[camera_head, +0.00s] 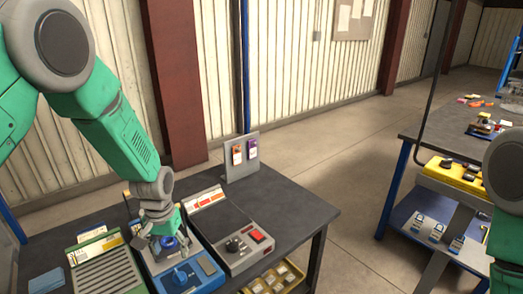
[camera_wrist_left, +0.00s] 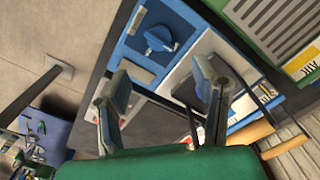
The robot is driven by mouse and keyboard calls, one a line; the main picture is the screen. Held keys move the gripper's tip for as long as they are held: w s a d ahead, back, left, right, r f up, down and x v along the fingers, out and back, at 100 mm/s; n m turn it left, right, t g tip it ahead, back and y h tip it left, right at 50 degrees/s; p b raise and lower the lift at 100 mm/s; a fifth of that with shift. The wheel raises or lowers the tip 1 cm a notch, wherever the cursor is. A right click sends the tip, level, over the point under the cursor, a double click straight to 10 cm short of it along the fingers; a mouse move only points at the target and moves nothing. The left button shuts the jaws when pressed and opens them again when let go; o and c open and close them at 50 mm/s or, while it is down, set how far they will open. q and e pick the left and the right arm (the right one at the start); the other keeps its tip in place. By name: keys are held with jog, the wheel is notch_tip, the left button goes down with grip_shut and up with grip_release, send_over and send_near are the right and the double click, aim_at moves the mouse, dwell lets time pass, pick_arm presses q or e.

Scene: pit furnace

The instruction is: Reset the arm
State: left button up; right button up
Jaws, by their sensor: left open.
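My left arm (camera_head: 120,130) is green and grey and reaches in from the left. Its gripper (camera_head: 165,235) points down over a blue and grey control panel (camera_head: 205,268) on the dark table. In the left wrist view the two fingers (camera_wrist_left: 163,72) are spread apart with nothing held between them. A blue knob (camera_wrist_left: 160,38) on the panel lies past the fingertips. A second round blue part (camera_wrist_left: 203,85) is partly hidden behind one finger; I cannot tell whether they touch. Part of my right arm (camera_head: 506,170) shows at the right edge, its gripper out of frame.
A green slatted box (camera_head: 105,270) stands left of the panel. A grey unit with a red button (camera_head: 258,236) stands right of it, near a card stand (camera_head: 241,158). A yellow tray (camera_head: 272,281) is at the front. Open floor (camera_head: 330,180) separates this table from another (camera_head: 430,123).

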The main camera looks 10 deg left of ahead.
pick_arm(q)
jog(key=s+f, duration=0.5)
jog(key=shift+s+d+f, duration=0.15)
jog(key=shift+s+d, duration=0.1)
jog(key=s+d+f, duration=0.1)
jog(key=s+f, duration=0.3)
jog(key=s, duration=0.9)
jog(key=s+d+f, duration=0.1)
jog(key=s+f, duration=0.2)
jog(key=s, duration=1.1)
notch_tip(320, 180, down, 6)
jog(key=w+d+m+b, duration=0.1)
jog(key=w+b, duration=0.1)
jog(key=b, duration=0.4)
jog(key=shift+w+d+m+t, duration=0.2)
jog(key=shift+m+t, duration=0.1)
jog(key=shift+a+r, duration=0.1)
